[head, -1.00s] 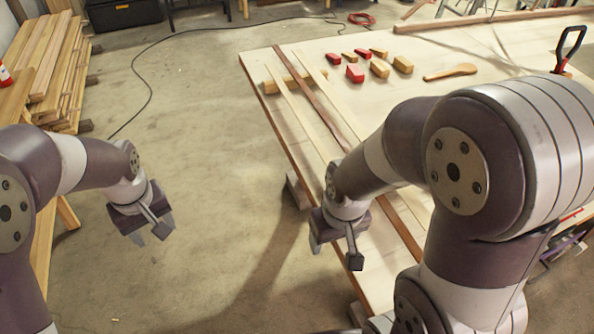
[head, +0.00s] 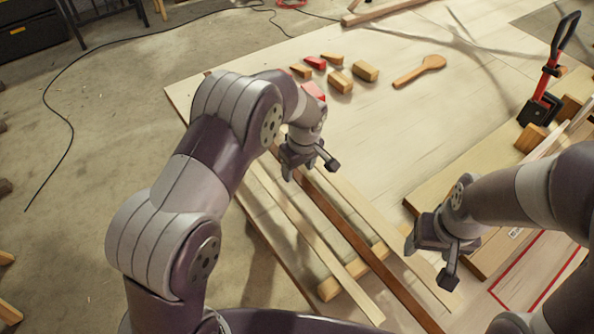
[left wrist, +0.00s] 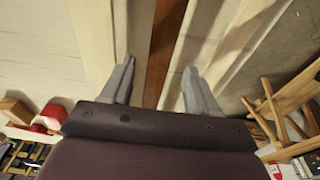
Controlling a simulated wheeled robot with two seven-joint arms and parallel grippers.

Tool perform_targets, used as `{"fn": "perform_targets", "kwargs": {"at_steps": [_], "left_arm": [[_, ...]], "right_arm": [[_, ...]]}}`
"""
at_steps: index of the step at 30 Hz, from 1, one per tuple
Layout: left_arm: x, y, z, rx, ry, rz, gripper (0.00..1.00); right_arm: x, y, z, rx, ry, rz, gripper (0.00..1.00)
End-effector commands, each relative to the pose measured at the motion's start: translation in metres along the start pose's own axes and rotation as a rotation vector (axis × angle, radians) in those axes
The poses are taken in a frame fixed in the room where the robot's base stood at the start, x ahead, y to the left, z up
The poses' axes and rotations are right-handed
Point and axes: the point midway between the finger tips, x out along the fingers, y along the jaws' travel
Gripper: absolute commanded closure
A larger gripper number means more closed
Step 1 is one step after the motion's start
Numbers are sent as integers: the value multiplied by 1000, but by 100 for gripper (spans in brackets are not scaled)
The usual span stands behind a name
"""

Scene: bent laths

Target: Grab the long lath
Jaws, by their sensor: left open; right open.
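A long dark brown lath (head: 365,247) runs between two pale laths, one on its left (head: 312,240) and one on its right (head: 385,232). It looks the longest, but my left arm and the lower picture edge hide parts of it. My left gripper (head: 310,171) is open over the far part of these laths. In the left wrist view, the brown lath (left wrist: 161,48) passes between the open fingers (left wrist: 156,84); I cannot tell the height gap. My right gripper (head: 430,265) is open and empty, right of the laths.
The laths cross a wooden block (head: 352,272) on the pale table (head: 390,130). Red and tan blocks (head: 340,81) and a wooden spoon-like piece (head: 420,70) lie farther back. A red-and-black clamp (head: 548,85) stands at right, near boards.

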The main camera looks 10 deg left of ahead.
Motion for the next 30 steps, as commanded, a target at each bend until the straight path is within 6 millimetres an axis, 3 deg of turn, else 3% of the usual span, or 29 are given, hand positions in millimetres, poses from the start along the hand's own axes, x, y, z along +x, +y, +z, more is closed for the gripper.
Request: {"fn": "perform_targets", "kwargs": {"at_steps": [8,11,14,25,30], "left_arm": [[10,0,0,0,0,0,40],[10,0,0,0,0,0,66],[10,0,0,0,0,0,99],[6,0,-1,0,1,2,100],[-12,1,-4,0,2,4,100]], "right_arm": [[-1,0,0,0,-1,0,33],[-1,0,0,0,-1,0,33],[-1,0,0,0,0,0,33],[1,0,0,0,-1,0,33],[8,0,1,0,0,0,33]]}}
